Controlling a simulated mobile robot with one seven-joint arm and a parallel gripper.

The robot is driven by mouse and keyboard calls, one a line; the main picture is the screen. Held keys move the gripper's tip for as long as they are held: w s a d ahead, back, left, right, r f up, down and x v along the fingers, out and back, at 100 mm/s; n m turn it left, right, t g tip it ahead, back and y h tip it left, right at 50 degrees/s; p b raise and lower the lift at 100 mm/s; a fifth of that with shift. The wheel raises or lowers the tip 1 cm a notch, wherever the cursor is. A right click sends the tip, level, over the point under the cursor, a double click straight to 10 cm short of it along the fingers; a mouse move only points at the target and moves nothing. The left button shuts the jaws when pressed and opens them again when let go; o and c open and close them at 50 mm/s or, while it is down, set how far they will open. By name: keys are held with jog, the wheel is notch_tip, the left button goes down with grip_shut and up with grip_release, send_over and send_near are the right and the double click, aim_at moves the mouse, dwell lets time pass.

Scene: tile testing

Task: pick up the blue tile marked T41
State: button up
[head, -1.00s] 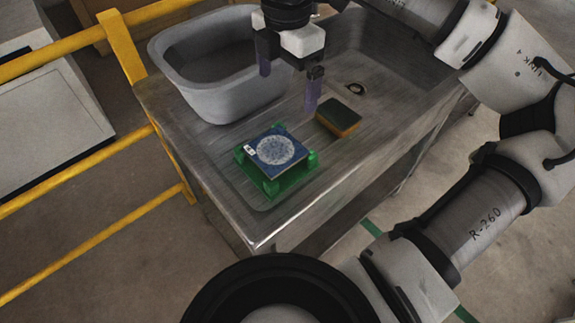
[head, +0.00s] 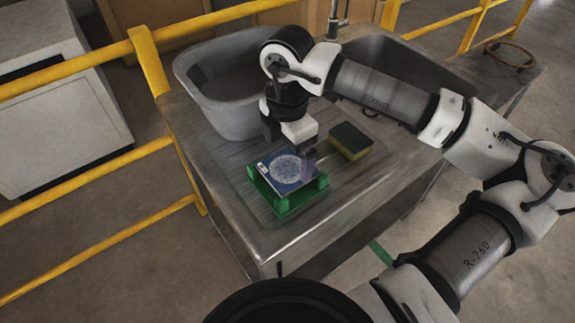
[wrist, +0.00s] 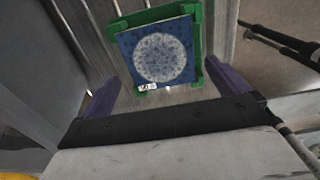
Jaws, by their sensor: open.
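The blue tile (head: 281,181) has a pale speckled disc and a small white label at one edge. The label's marking is too small to read. The tile lies on a green stand (head: 285,206) with raised corner blocks. In the wrist view the tile (wrist: 126,44) shows ahead, between the lines of the two purple fingers, with its label edge nearest me. My gripper (head: 290,160) is open and empty, close to the tile's far side in the head view. In the wrist view my gripper (wrist: 165,86) has its fingers spread wider than the tile.
A grey basin (head: 222,115) stands on the metal sink bench (head: 228,170) behind the stand. A dark-topped yellow sponge (head: 349,141) lies to the right of it. Yellow rails (head: 110,164) run along the left. The bench's front corner is bare.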

aim_at(288, 169)
jog(key=shift+f+p, duration=0.35)
jog(key=shift+f, duration=1.4)
jog(key=c, duration=0.8)
jog(key=shift+r, duration=0.1)
jog(key=shift+c, duration=0.2)
